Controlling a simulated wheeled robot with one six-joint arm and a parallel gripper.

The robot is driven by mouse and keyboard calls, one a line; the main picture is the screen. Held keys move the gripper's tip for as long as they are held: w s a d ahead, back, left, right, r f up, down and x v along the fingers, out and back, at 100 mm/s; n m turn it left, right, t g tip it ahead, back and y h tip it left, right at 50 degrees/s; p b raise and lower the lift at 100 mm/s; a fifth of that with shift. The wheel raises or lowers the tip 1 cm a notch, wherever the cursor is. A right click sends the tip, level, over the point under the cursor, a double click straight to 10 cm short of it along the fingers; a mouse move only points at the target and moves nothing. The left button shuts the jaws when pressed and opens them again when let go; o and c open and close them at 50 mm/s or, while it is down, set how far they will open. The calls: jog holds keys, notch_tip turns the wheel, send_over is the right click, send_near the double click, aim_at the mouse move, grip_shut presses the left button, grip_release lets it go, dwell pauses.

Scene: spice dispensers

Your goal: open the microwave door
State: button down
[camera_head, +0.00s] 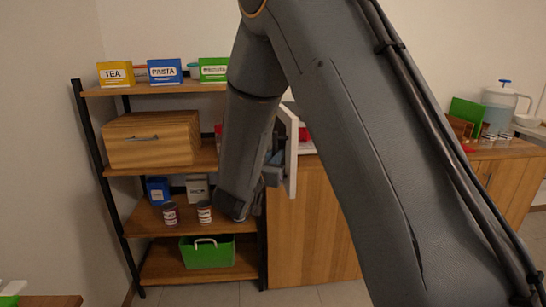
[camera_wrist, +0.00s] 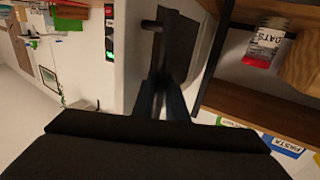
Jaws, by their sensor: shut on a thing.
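The white microwave is mostly hidden behind my arm in the head view. A white upright panel, seemingly its door (camera_head: 291,150), stands out edge-on beside my forearm, so it looks partly open. My gripper (camera_head: 272,174) is at the lower left side of this panel. In the wrist view the white microwave front (camera_wrist: 130,75) shows with a dark control strip and green display. My gripper (camera_wrist: 165,85) reaches to the dark handle there and is shut on it; the exact contact is dark and hard to make out.
A shelf rack (camera_head: 150,88) at left holds labelled boxes, a wooden bread box (camera_head: 150,140), cans and a green basket (camera_head: 207,253). A wooden cabinet (camera_head: 310,225) is below the panel. A right counter holds a pitcher (camera_head: 500,105). An oats jar (camera_wrist: 265,45) shows in the wrist view.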

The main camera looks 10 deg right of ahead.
jog(key=shift+w+r, duration=0.1)
jog(key=shift+r, duration=0.05)
jog(key=c, duration=2)
grip_release()
jog(key=shift+c, duration=0.2)
jog(key=shift+a, duration=0.1)
jog(key=v, duration=0.7)
jog(key=shift+s+a+b, duration=0.15)
jog(key=shift+s+b, duration=0.2)
jog(key=shift+b, duration=0.05)
jog(key=shift+w, duration=0.1)
